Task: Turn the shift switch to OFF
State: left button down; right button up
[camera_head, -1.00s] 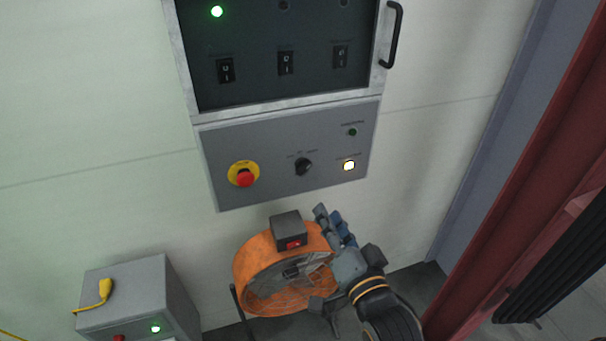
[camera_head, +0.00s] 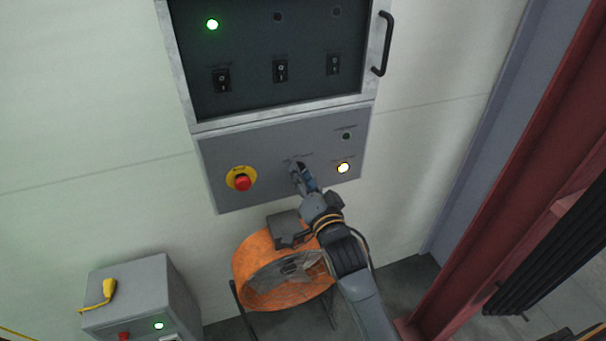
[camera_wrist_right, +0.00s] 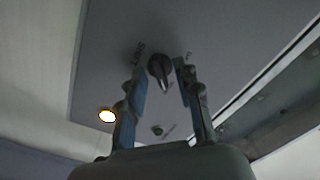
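The shift switch is a black rotary knob (camera_wrist_right: 160,68) on the grey control panel (camera_head: 270,185). In the head view my right gripper (camera_head: 299,172) is at the knob and hides most of it. In the right wrist view my right gripper (camera_wrist_right: 162,85) is open, with one blue-padded finger on each side of the knob. The fingers look apart from the knob, with small gaps on both sides. The knob's pointer angles toward the bottom of the wrist view. The labels around it are too small to read. My left gripper is not in view.
A red emergency button (camera_head: 242,183) on a yellow ring sits left of the knob. A lit white button (camera_head: 343,168) and a dark green lamp (camera_head: 346,136) are to its right. An orange fan (camera_head: 262,262) stands below the panel. A black-fronted cabinet (camera_head: 240,105) is above.

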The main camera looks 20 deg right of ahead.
grip_shut()
jog(key=shift+n, duration=0.3)
jog(key=shift+r+n+p, duration=0.1)
jog(key=shift+n+p, duration=1.4)
jog(key=shift+n, duration=2.5)
grip_release()
